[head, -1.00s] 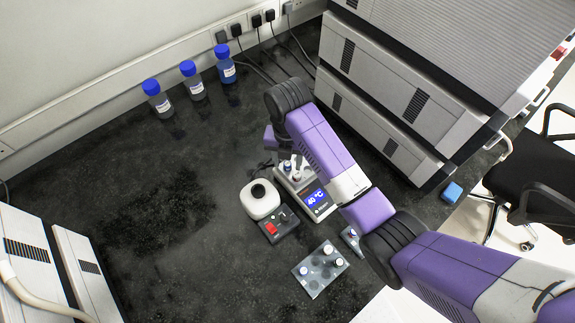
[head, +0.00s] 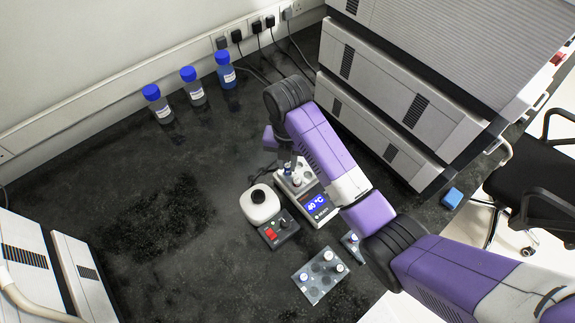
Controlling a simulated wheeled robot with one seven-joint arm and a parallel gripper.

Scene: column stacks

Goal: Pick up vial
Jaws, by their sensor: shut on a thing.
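A heater block (head: 313,205) with a blue display reading 40 °C stands on the dark bench in the head view. Vials sit in the wells at its back, and a white-capped vial (head: 297,182) shows there. My gripper (head: 290,165) is over the back of this block, shut on a vial whose body is mostly hidden by the gripper and arm. I cannot tell whether that vial is in its well or just above it. A clear vial rack (head: 315,286) in front holds several white-capped vials.
A white round device with a black top (head: 261,204) and a control box with a red switch (head: 279,231) stand left of the block. Blue-capped bottles (head: 192,88) line the back wall. Stacked grey instruments (head: 385,125) rise at right. The bench's left middle is clear.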

